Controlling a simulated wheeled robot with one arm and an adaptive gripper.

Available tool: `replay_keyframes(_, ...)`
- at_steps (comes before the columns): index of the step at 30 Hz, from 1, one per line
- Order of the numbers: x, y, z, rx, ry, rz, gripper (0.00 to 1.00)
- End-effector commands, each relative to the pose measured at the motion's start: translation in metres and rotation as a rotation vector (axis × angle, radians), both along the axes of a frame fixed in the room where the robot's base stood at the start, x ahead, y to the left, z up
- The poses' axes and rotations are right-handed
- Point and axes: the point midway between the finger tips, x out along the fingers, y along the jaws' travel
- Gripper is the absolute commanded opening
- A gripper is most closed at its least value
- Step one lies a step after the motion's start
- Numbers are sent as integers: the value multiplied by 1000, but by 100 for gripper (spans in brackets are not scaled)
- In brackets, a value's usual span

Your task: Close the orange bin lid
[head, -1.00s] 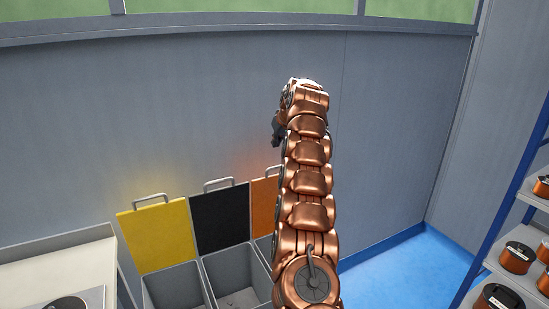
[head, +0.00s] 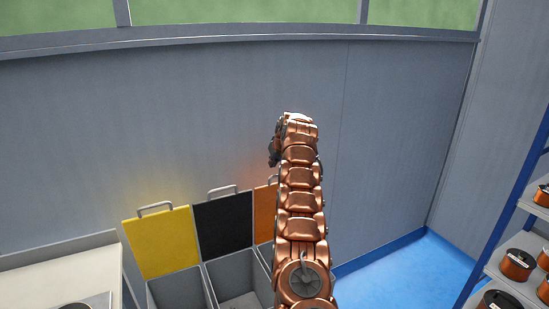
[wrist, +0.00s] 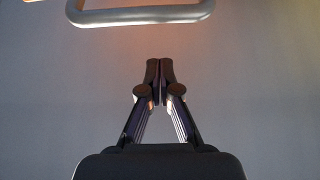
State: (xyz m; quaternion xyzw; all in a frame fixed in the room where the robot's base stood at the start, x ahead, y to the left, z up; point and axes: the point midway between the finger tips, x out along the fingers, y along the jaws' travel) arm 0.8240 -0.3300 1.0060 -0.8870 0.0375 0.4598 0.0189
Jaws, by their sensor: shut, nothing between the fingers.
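The orange bin lid (head: 265,214) stands upright against the wall, at the right of the row of lids. Most of it is hidden behind my arm in the head view. In the wrist view a grey bar handle (wrist: 140,17) crosses the top, with warm orange light near it. My gripper (wrist: 160,72) is shut and empty, below that handle in the picture and apart from it. In the head view my gripper (head: 273,153) shows only as a dark part at the arm's left side, above the orange lid.
A yellow lid (head: 160,242) and a black lid (head: 224,224) stand open left of the orange one, above grey bins (head: 236,285). A pale table (head: 60,270) is at the left. A shelf with copper spools (head: 517,264) stands at the right. Blue floor (head: 390,275) is clear.

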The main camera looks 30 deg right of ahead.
Motion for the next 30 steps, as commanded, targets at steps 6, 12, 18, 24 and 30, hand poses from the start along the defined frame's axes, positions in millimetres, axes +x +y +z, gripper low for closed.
replay_keyframes(6, -1, -1, -3, -1, 1, -3, 0)
replay_keyframes(12, -5, -2, -3, -2, 0, -6, 0)
replay_keyframes(18, -11, 1, -6, 1, 3, -2, 0)
replay_keyframes(24, -17, 5, -9, 3, 1, 5, 0)
replay_keyframes(30, -25, 2, -11, 3, 3, -3, 0)
